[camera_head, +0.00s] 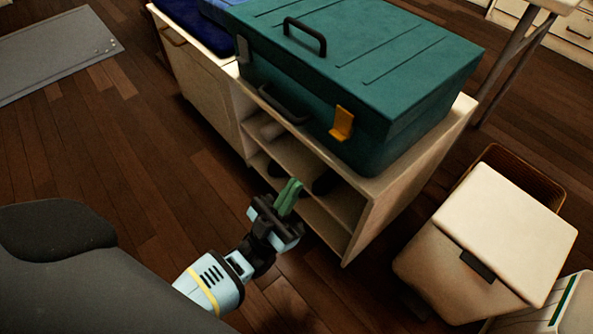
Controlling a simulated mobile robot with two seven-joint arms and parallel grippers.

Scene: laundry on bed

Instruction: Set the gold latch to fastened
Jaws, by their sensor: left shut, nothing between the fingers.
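A teal case (380,60) with a closed lid sits on top of a cream cabinet. The gold latch (341,124) is on the case's front face, toward the right, at the lid seam. Its lower end appears to stand out a little from the case; I cannot tell for certain whether it is fastened. A grey latch (243,50) is at the left of the same face. My left gripper (290,193) has green fingers, shut and empty. It is below and left of the gold latch, in front of the cabinet's open shelves, apart from the case. My right gripper is not in view.
The cream cabinet (400,196) has open shelves with dark items inside. A dark case handle (284,105) sticks out left of the gold latch. A cream bin (512,228) stands at the right. Wooden floor (140,140) is clear at the left.

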